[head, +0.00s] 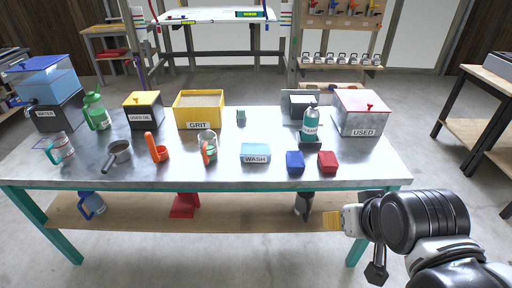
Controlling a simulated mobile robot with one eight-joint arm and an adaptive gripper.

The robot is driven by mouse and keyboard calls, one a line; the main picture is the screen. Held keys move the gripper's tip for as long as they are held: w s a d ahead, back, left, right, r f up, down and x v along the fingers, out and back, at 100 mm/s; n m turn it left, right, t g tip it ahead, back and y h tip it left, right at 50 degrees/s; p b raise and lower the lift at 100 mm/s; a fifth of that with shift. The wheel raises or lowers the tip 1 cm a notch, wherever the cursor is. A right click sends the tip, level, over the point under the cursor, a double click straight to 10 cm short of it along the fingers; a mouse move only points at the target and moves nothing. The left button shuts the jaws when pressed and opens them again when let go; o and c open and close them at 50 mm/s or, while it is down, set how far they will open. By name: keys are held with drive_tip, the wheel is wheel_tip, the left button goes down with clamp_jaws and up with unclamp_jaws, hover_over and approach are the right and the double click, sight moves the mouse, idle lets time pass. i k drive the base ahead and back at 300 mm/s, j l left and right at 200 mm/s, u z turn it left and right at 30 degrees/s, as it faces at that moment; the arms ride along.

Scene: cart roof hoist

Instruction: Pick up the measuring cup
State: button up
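Two clear, marked cups that look like measuring cups stand on the metal table. One clear cup with a teal handle (64,146) is at the left front and looks slightly tilted. The other clear cup with an orange handle (209,144) stands upright near the middle. I cannot tell which one is meant. My gripper (334,220) is at the lower right, beyond the table's front edge and apart from both cups. It points left, with a yellow part at its tip; its opening cannot be made out.
Behind are the used oil box (143,110) and grit bin (199,111). The wash block (255,153), blue block (295,163) and red block (327,162) line the front right.

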sight(207, 139)
drive_tip(key=i+u, duration=0.3)
drive_tip(key=u, duration=0.15)
drive_tip(key=i+u, duration=0.4)
drive_tip(key=i+l+u, duration=0.1)
drive_tip(key=u, duration=0.35)
drive_tip(key=i+l+u, duration=0.25)
drive_tip(key=u, duration=0.2)
drive_tip(key=i+l, duration=0.05)
drive_tip(key=i, duration=0.05)
